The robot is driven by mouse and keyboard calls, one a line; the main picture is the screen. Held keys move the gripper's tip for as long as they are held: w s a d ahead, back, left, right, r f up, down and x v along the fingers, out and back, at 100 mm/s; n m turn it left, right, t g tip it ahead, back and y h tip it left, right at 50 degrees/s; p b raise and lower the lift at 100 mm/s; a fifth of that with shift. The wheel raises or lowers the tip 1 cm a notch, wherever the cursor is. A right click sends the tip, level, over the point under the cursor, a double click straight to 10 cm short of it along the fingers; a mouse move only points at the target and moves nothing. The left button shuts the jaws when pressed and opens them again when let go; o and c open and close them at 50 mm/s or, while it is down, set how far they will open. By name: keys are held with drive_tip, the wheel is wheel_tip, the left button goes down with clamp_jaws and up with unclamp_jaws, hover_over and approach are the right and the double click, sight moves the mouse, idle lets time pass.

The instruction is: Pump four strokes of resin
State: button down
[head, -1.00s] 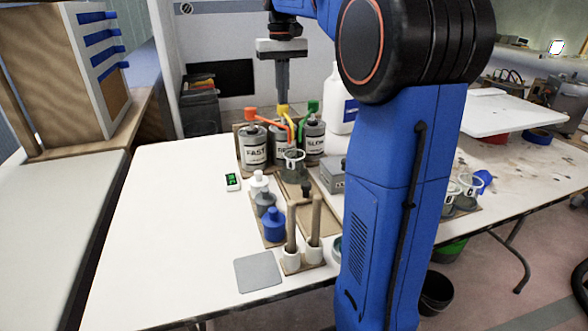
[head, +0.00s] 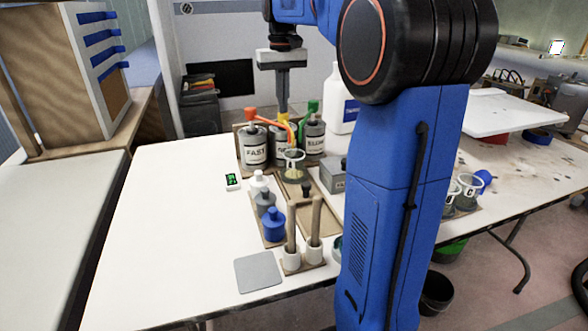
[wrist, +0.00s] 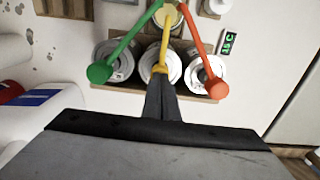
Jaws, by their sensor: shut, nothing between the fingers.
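Three cans stand in a row at the back of the table: FAST (head: 254,148) with an orange pump, a middle can (head: 279,158) with a yellow pump (wrist: 163,62), and SLOW (head: 314,138) with a green pump. The middle can's label is mostly hidden by a clear cup (head: 293,165) in front, under the spouts. Pale yellow liquid shows in the cup, also in the wrist view (wrist: 168,16). My gripper (head: 283,111) is shut and empty, pointing down with its tips at the yellow pump head, which sits low.
A small green-lit display (head: 232,181) lies left of the cup. Several small bottles (head: 273,223), stick holders (head: 291,259) and a grey pad (head: 258,271) are nearer the front. A grey box (head: 333,176) and white jug (head: 342,100) stand right. The table's left side is clear.

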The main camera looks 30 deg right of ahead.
drive_tip(key=shift+r, duration=1.8)
drive_tip(key=shift+f, duration=0.3)
